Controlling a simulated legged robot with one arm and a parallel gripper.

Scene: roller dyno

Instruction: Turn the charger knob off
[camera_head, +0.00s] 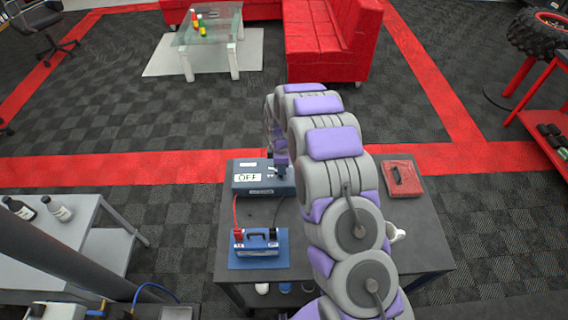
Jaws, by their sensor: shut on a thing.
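The charger (243,189) is a dark blue box at the back left of the dark table, with a white label reading OFF on its top. My arm reaches over the table from the front right. My gripper (277,169) is at the right part of the charger's top, shut on the charger knob. The knob is mostly hidden by the gripper, so its pointing direction cannot be told. A red cable and a dark cable run from the charger to a blue battery (258,249) on a blue mat in front of it.
A red case (403,179) lies at the table's back right, and a white cup (396,233) is partly hidden behind my arm. A grey shelf (92,217) with bottles stands left. Red sofas and a glass table (208,28) are far behind.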

